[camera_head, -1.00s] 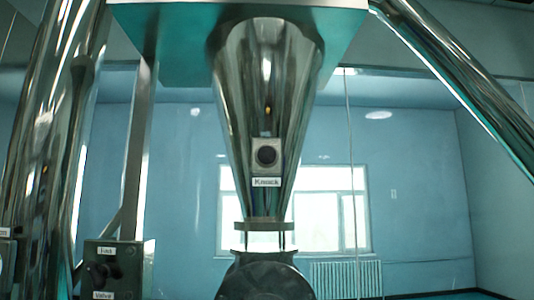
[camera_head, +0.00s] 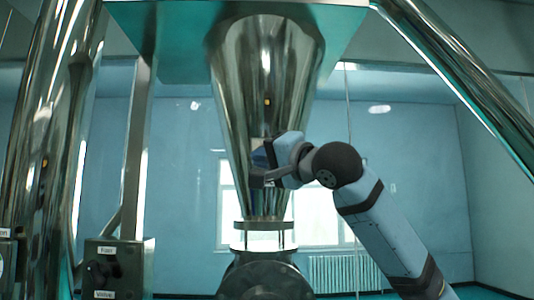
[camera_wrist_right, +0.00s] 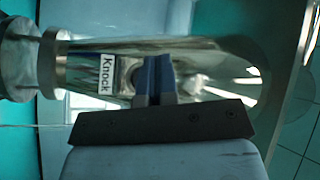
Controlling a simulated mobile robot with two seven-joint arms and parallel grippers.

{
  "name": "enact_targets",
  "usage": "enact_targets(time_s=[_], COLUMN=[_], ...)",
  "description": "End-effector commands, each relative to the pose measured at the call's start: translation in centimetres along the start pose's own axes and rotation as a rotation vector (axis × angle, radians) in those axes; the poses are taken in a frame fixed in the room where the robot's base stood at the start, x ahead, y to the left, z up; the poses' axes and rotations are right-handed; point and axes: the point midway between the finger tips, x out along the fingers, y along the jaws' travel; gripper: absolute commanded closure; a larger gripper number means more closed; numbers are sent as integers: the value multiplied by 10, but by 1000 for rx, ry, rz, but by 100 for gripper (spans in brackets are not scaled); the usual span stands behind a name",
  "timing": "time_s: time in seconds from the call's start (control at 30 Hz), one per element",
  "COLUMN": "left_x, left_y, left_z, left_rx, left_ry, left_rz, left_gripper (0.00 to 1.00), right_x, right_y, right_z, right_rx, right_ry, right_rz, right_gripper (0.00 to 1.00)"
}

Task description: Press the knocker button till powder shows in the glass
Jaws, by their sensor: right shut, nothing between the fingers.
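The shiny steel cone (camera_head: 265,80) narrows downward in the middle of the head view. The knocker button's box on its front is hidden there behind my right gripper (camera_head: 262,160). In the wrist view the label "Knock" (camera_wrist_right: 107,74) shows beside the right gripper's shut, empty fingers (camera_wrist_right: 158,68). The fingertips are at the dark button area, partly covering it; I cannot tell whether they touch the button. The short glass (camera_head: 264,241) under the cone looks clear, with pale light behind it and no powder visible. My left gripper is not in view.
A large steel pipe (camera_head: 45,130) rises at left, and another slants down at upper right (camera_head: 460,80). A dark round fitting (camera_head: 265,275) sits under the glass.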

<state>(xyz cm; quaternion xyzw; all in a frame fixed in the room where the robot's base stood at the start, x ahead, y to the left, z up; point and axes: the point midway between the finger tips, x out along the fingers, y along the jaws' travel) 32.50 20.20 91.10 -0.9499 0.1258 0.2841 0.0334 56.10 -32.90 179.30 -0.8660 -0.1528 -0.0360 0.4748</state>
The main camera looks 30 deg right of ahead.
Motion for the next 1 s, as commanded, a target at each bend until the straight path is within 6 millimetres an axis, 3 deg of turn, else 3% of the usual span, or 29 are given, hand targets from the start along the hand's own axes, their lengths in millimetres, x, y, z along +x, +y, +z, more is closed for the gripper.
enact_targets(time_s=[0.17, 0.57, 1.0], left_x=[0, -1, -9], left_y=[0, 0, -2], left_z=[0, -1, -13], left_rx=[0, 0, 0], left_ry=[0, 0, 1], left_rz=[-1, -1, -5], left_gripper=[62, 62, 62], right_x=[-13, -12, 24], right_y=[-19, -19, 7], right_z=[-16, -18, -46], right_rx=[31, 33, 32], right_ry=[22, 23, 25], right_rz=[-10, -9, -7], right_gripper=[100, 100, 100])
